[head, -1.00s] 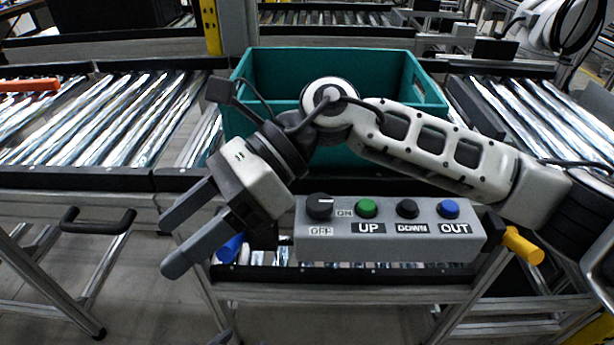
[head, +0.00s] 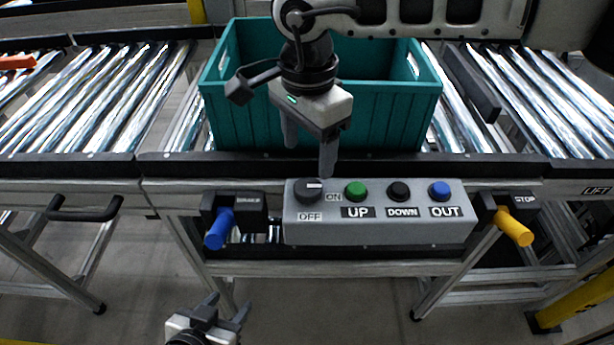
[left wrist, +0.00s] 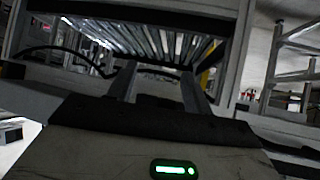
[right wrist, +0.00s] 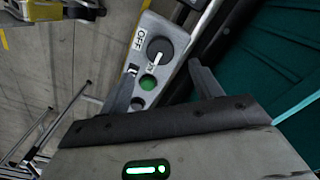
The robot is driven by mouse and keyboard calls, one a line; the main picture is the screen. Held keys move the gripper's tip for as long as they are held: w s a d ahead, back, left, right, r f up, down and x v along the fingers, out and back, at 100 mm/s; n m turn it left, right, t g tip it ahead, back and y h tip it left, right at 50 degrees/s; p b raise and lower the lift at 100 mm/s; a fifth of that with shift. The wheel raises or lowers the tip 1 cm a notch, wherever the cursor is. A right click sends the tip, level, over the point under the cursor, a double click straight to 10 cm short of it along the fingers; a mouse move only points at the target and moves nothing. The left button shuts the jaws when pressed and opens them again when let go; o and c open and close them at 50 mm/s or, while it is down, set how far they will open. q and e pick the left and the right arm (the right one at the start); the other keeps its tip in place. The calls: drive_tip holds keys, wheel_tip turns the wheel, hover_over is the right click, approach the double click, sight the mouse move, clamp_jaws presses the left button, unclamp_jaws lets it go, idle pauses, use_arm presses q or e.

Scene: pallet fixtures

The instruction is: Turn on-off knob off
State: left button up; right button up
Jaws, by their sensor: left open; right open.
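The on-off knob (head: 309,190) is a round black dial at the left end of a grey control box (head: 380,233). Its white mark lies toward the ON label, and OFF is printed below it. In the right wrist view the knob (right wrist: 160,50) shows between my fingers, with its mark toward ON. My right gripper (head: 309,154) is open and empty, fingers pointing down, above and behind the knob, apart from it in the head view. My left gripper (head: 228,301) is open and empty, low in front of the frame, left of the box.
Green (head: 356,188), black (head: 398,190) and blue (head: 439,190) buttons sit right of the knob. A blue handle (head: 219,229) and a yellow handle (head: 514,227) flank the box. A teal crate (head: 390,120) stands on the conveyor behind my right gripper.

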sight(307, 187)
wheel_tip(307, 187, down, 8)
drive_tip(key=shift+p, duration=0.5)
drive_tip(key=shift+c, duration=0.2)
drive_tip(key=c, duration=0.9)
